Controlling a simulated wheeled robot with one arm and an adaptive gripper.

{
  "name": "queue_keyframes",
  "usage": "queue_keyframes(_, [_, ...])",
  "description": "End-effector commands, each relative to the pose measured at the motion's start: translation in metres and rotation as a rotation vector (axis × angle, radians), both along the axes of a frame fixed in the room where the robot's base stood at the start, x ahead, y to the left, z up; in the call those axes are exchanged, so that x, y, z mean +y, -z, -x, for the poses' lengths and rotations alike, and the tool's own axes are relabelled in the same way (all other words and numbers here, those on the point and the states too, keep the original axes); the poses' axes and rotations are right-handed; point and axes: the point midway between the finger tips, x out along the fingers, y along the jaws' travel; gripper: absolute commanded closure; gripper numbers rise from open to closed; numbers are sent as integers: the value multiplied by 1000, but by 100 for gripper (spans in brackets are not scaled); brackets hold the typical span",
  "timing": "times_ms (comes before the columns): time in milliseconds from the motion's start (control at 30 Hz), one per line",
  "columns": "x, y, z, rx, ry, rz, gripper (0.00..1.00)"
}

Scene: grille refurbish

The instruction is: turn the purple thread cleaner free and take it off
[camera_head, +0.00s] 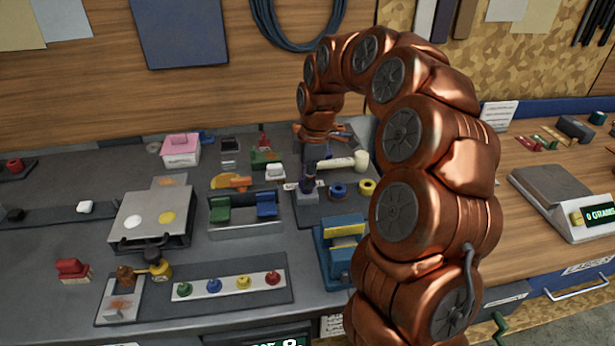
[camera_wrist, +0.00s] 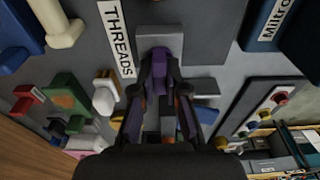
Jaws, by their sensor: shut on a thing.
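The purple thread cleaner (camera_wrist: 160,58) is upright between my fingertips in the wrist view. It stands at a grey block (camera_wrist: 160,36) beside a THREADS label (camera_wrist: 115,35). My gripper (camera_wrist: 160,78) is shut on it, with a finger on each side. In the head view the dark purple cleaner (camera_head: 308,177) shows small above its grey block (camera_head: 306,197), with my gripper (camera_head: 309,163) over it. The fingers partly cover the cleaner, and I cannot see its threads or whether it is still engaged.
A blue ring (camera_head: 338,191) and a yellow ring (camera_head: 367,187) stand just right of the block. A pale mallet-like piece (camera_head: 348,163) lies behind them. A holder with green and blue blocks (camera_head: 246,229) is to the left, and a blue-yellow device (camera_head: 338,258) is in front.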

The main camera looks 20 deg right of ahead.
Motion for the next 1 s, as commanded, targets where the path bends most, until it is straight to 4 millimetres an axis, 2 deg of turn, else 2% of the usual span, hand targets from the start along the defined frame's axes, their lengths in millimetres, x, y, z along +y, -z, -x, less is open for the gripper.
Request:
queue_keyframes(67, [0,2,0,0,0,0,100])
queue_keyframes(100, [0,2,0,0,0,0,86])
queue_keyframes(367, [0,2,0,1,0,0,59])
queue_keyframes(767, [0,-3,0,0,0,0,58])
queue_keyframes(867, [-1,-14,0,1,-1,0,58])
queue_keyframes(1000, [-5,-37,0,-3,0,0,58])
